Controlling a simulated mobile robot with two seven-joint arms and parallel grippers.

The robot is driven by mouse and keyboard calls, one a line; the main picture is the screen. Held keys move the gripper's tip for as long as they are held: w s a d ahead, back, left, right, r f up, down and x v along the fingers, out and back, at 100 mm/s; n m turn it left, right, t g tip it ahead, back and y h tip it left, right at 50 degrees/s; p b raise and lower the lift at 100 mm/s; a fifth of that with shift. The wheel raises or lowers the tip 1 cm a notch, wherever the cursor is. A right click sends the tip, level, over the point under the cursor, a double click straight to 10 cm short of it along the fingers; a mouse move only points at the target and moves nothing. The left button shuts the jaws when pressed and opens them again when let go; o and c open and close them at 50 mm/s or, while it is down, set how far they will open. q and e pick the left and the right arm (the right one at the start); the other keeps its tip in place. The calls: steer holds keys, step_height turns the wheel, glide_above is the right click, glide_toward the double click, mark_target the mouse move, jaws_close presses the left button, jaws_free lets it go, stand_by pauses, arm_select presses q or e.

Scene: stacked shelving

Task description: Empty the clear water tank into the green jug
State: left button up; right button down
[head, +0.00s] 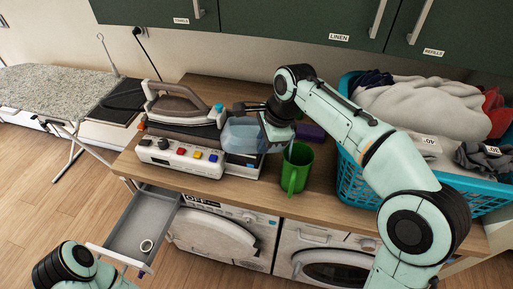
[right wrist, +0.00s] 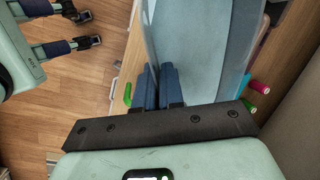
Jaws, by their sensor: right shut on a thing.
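The clear bluish water tank (head: 243,135) is held by my right gripper (head: 264,113), just left of the green jug. It overlaps the front right of the ironing station, so I cannot tell if it touches it. In the right wrist view the gripper's blue fingers (right wrist: 158,86) are closed at the large translucent tank (right wrist: 195,50). The water level inside is not clear. The green jug (head: 296,167) stands upright on the counter, open at the top. A thin green piece at the left of the wrist view may be its handle.
The ironing station (head: 180,160) carries an iron (head: 184,103) at left. A blue laundry basket (head: 351,181) stands right of the jug, behind my right arm. A purple item (head: 311,132) lies behind the jug. A grey drawer (head: 133,230) is open below; green cabinets hang above.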

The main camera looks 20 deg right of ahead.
steer(key=shift+a, duration=0.1)
steer(key=shift+d+r+y+b, duration=0.15)
steer(key=shift+d+y+b, duration=0.15)
arm_select(q)
steer(key=shift+s+f+b, duration=0.3)
steer(key=shift+s+f, duration=0.1)
steer(key=shift+f, duration=0.2)
steer(key=shift+s+f+b, duration=0.25)
steer(key=shift+s+f, duration=0.1)
steer(key=shift+f, duration=0.2)
arm_select(e)
steer(key=shift+s+d+r+t+y, duration=0.3)
steer(key=shift+d+r+t+y, duration=0.4)
steer(key=shift+d+r+y, duration=0.25)
arm_select(q)
steer(key=shift+s, duration=0.1)
arm_select(e)
steer(key=shift+s+a, duration=0.1)
